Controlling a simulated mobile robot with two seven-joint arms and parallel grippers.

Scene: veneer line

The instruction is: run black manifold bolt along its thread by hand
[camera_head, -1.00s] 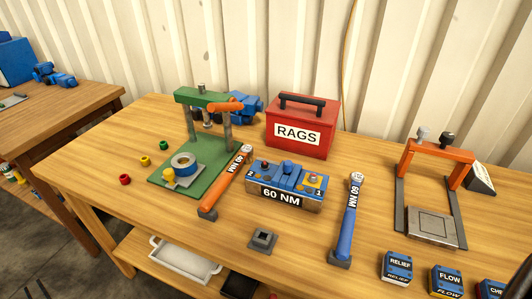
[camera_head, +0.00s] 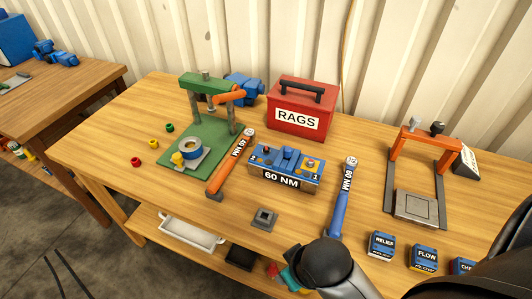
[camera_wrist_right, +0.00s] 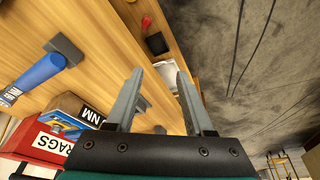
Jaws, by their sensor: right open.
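The blue manifold block (camera_head: 284,168), labelled 60 NM, sits mid-table with small coloured bolt heads on top. It also shows at the lower left of the right wrist view (camera_wrist_right: 72,113). I cannot tell for sure that this is the black manifold bolt. My right gripper (camera_wrist_right: 158,80) is open and empty in the wrist view. In the head view only my dark right arm shows at the bottom. My left gripper is not in view.
An orange wrench (camera_head: 230,165) and a blue wrench (camera_head: 341,195) flank the block. A green press (camera_head: 197,140), a red rags box (camera_head: 300,104) and a grey square socket (camera_head: 264,218) stand around. Labelled blue boxes (camera_head: 381,245) line the right front edge.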

